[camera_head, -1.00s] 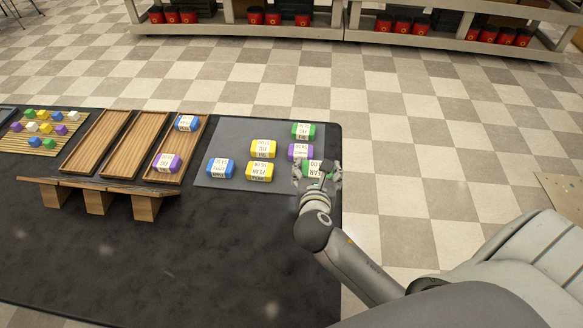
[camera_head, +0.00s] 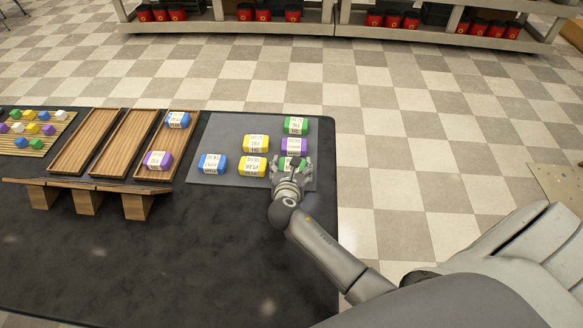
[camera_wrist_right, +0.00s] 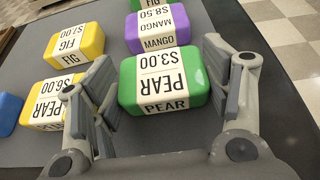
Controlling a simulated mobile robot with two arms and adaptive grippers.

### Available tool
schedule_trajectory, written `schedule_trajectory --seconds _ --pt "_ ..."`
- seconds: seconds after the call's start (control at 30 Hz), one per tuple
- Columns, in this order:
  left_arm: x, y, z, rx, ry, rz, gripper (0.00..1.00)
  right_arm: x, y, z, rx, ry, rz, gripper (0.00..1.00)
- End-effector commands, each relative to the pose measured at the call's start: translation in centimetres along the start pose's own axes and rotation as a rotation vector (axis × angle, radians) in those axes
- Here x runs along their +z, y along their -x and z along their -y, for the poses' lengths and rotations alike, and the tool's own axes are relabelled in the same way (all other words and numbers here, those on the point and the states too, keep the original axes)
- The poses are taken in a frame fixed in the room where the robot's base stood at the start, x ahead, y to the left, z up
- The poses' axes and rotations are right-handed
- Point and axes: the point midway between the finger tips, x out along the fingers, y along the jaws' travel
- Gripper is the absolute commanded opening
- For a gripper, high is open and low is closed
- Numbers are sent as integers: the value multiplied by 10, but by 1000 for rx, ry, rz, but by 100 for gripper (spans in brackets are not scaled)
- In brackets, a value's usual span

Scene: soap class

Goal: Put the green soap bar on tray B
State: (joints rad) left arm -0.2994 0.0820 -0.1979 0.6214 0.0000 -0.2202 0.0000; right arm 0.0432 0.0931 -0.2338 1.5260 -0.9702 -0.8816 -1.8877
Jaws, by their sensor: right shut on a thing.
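A green soap bar (camera_wrist_right: 172,83) labelled PEAR $3.00 sits between the fingers of my right gripper (camera_head: 290,166) at the front right of the grey mat. The gripper is shut on it, and the bar appears to be at mat level. In the head view the hand hides most of this bar. A second green bar (camera_head: 295,125) lies at the mat's back right. Three wooden trays stand to the left: the left tray (camera_head: 87,142) and middle tray (camera_head: 124,142) are empty. The right tray (camera_head: 168,141) holds a blue and a purple bar. No tray letters are readable. My left gripper is not in view.
A purple bar (camera_head: 294,146) lies just behind the held bar. Two yellow bars (camera_head: 256,143) and a blue bar (camera_head: 212,163) lie to its left on the grey mat (camera_head: 225,130). A slatted mat (camera_head: 40,142) with small colored blocks is far left. The dark tabletop in front is clear.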

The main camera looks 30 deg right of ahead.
Motion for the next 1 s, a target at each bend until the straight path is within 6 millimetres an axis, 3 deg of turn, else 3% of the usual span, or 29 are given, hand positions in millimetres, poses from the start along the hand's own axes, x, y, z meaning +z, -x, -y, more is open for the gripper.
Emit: schedule_trajectory --seconds 0.37,0.4,0.53,1.0 --pt "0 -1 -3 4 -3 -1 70 -4 -2 0 1 -1 2 44" --pt "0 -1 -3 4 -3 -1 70 -4 -2 0 1 -1 1 75" --pt "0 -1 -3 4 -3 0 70 -3 -1 0 1 -1 1 91" --pt "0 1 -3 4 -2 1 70 -1 4 0 1 -1 1 92"
